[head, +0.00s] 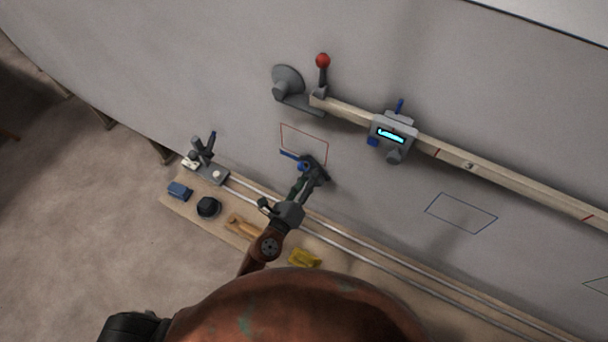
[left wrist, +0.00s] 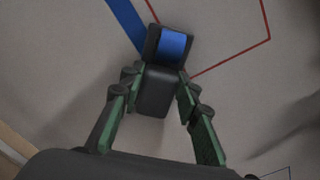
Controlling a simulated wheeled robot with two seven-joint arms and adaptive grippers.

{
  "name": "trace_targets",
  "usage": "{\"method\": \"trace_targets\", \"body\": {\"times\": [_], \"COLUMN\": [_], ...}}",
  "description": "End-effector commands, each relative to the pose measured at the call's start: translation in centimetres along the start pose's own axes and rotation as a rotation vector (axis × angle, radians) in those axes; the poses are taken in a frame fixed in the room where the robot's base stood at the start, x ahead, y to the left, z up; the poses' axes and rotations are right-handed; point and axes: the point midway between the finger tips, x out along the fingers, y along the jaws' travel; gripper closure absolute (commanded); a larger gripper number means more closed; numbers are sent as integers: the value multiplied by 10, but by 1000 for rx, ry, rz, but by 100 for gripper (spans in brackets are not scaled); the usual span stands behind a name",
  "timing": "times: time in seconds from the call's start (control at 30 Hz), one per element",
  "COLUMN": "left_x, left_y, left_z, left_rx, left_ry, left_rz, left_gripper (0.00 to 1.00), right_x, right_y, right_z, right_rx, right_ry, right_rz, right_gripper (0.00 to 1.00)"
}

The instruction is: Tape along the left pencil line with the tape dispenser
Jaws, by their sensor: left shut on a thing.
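My left gripper (head: 313,173) is shut on the tape dispenser (left wrist: 155,92), a dark body with a blue roll, close against the grey hull wall. In the left wrist view the green-lined fingers stand on both sides of the dispenser. A strip of blue tape (head: 289,154) runs from the dispenser towards the upper left, near the lower edge of a red outline (head: 304,132); it also shows in the left wrist view (left wrist: 126,20). I cannot make out a separate pencil line. My right gripper is not in view.
A wooden beam (head: 470,167) with a lit gauge (head: 393,134) and a red-knobbed lever (head: 323,62) crosses the wall above. Below, a board carries rails (head: 350,244), a blue block (head: 179,190), a black round thing (head: 207,207) and a yellow thing (head: 304,258). A blue outline (head: 461,214) lies right.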

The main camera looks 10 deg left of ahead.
Motion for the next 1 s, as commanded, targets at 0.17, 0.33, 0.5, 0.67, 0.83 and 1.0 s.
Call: {"method": "trace_targets", "body": {"times": [0.17, 0.33, 0.5, 0.67, 0.83, 1.0], "left_x": [0, 1, 1, 1, 1, 1], "left_y": [-5, -15, -22, -24, -34, -42], "left_z": [-4, -13, -20, -24, -33, -41], "left_rx": [-1, -1, 0, 0, -2, 0], "left_ry": [1, 0, 1, 1, 2, 0], "left_rz": [-1, -1, -1, -1, -1, -1], "left_gripper": [91, 91, 91, 91, 91, 91], "right_x": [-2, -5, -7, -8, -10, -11], "right_y": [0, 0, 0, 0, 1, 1], "right_z": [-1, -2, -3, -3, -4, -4], "right_rx": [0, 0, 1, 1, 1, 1], "right_ry": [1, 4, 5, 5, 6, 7], "right_rz": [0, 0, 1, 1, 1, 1], "right_gripper": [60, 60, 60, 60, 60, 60]}}
